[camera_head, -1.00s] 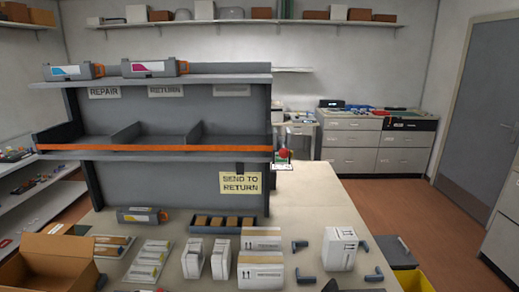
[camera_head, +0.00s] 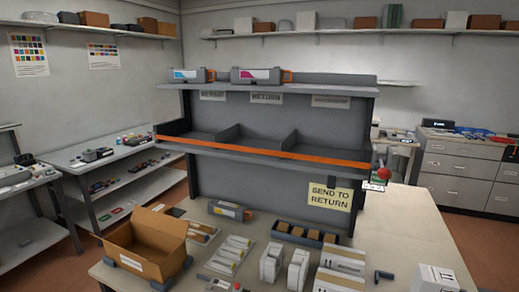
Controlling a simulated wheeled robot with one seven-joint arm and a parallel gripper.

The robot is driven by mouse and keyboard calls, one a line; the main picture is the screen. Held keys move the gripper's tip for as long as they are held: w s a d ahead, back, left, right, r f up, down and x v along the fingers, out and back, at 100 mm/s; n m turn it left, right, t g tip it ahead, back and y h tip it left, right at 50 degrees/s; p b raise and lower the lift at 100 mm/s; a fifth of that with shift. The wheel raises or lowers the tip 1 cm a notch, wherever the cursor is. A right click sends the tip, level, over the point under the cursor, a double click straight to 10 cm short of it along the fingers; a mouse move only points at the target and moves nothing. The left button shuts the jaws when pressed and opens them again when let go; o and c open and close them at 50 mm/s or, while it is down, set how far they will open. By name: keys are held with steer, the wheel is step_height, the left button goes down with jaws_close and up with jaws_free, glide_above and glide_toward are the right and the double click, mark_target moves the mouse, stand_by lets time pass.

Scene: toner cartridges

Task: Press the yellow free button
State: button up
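I cannot make out a button that is clearly yellow in this view. A red round button (camera_head: 383,173) on a small green and white base stands at the right end of the shelf unit. A small grey device with a tiny red spot (camera_head: 236,286) lies at the front table edge, cut by the bottom of the picture; its details are too small to tell. A yellow sign reading "SEND TO RETURN" (camera_head: 329,197) hangs under the shelf. My gripper is not in view.
A grey shelf unit (camera_head: 262,187) stands on the table, with cartridges (camera_head: 256,76) on top. An open cardboard box (camera_head: 142,259) is at the front left. White boxes (camera_head: 270,262) and a tray of brown blocks (camera_head: 300,240) stand on the table. Bare tabletop (camera_head: 400,220) shows at right.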

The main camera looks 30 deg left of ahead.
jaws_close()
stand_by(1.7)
